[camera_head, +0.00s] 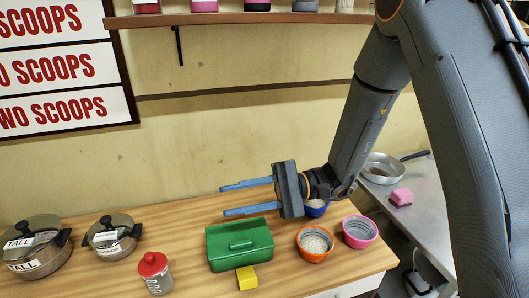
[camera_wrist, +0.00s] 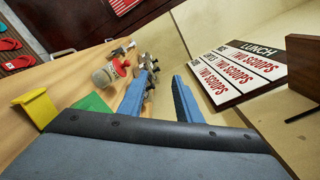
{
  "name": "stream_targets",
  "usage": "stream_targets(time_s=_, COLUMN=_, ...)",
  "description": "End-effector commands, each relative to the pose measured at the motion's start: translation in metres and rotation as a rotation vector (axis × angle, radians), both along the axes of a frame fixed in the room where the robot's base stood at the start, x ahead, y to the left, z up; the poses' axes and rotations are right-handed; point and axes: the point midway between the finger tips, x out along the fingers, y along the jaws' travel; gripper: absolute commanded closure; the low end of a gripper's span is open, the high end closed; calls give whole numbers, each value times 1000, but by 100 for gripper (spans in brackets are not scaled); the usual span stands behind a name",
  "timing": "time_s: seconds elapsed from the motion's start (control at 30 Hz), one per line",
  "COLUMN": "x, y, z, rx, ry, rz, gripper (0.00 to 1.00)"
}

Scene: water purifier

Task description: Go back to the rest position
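My gripper (camera_head: 222,200) is open and empty, with its two blue fingers pointing left above the wooden counter (camera_head: 180,240). It shows in front of the wall, over the green box (camera_head: 240,243), and does not appear to touch anything. In the wrist view my gripper (camera_wrist: 158,82) has its blue fingers spread, with nothing between them. My arm comes down from the upper right in the head view.
A shelf (camera_head: 240,18) runs above. A pan (camera_head: 382,168) sits right.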

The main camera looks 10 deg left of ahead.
Motion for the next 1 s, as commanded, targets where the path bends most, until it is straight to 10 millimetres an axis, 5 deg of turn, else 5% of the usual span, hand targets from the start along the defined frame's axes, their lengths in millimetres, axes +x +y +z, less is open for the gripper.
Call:
stream_targets(time_s=0.23, x=-36, y=-38, z=-20, rx=-251, ry=-53, rz=97, gripper=69)
stream_targets(time_s=0.53, x=-79, y=-152, z=-66, rx=-770, ry=-262, rz=209, gripper=69)
stream_targets(time_s=0.8, x=-69, y=-261, z=-79, rx=-1156, ry=-565, rz=196, gripper=69)
stream_targets(time_s=1.0, x=-51, y=-309, z=-71, rx=-1313, ry=-774, rz=158, gripper=69)
